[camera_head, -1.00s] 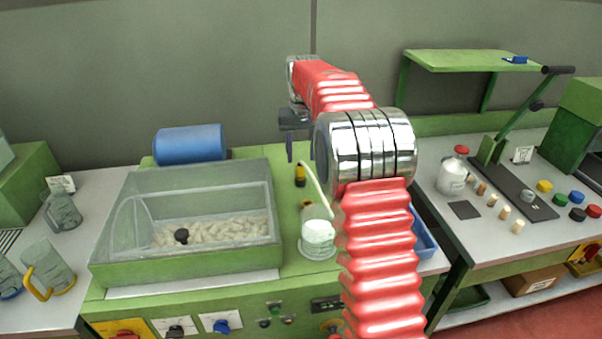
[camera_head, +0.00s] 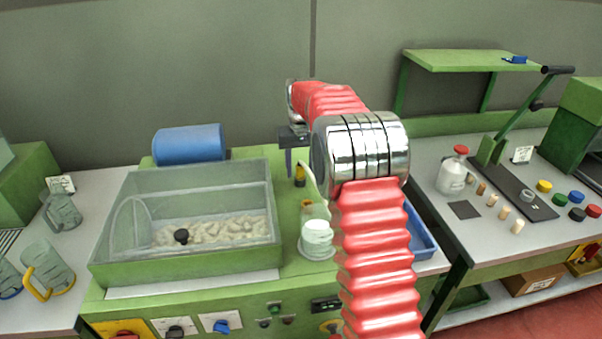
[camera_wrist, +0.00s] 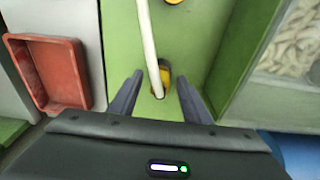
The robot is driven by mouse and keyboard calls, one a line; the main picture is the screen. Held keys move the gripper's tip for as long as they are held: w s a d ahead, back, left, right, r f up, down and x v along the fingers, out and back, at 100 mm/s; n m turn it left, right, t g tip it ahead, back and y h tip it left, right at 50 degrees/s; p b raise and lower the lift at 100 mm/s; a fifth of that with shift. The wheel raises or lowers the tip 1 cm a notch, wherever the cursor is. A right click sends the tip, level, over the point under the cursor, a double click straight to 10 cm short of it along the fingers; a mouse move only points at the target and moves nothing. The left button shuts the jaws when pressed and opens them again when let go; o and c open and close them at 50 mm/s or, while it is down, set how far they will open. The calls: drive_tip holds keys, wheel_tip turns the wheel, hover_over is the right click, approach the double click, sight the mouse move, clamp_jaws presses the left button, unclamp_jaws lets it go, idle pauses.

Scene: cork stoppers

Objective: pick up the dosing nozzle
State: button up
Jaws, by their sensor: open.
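The dosing nozzle (camera_head: 300,174) is a small yellow and black piece on the green machine top, at the end of a pale hose (camera_head: 311,178). In the wrist view the nozzle (camera_wrist: 165,74) shows beyond and between my fingers, partly covered by the hose (camera_wrist: 148,42). My gripper (camera_head: 289,161) is open and empty, just above and to the left of the nozzle in the head view. In the wrist view my gripper (camera_wrist: 158,97) has one dark finger on each side of the nozzle's line; I cannot tell the exact height gap.
The clear-walled cork hopper (camera_head: 125,190) stands left of the nozzle. A glass jar (camera_head: 317,240) stands in front of it, and a blue drum (camera_head: 190,144) lies behind the hopper. A red tray (camera_wrist: 75,85) is at the left in the wrist view.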

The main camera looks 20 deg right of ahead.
drive_tip(key=shift+c, duration=0.2)
idle(0.3)
clamp_jaws()
idle(0.3)
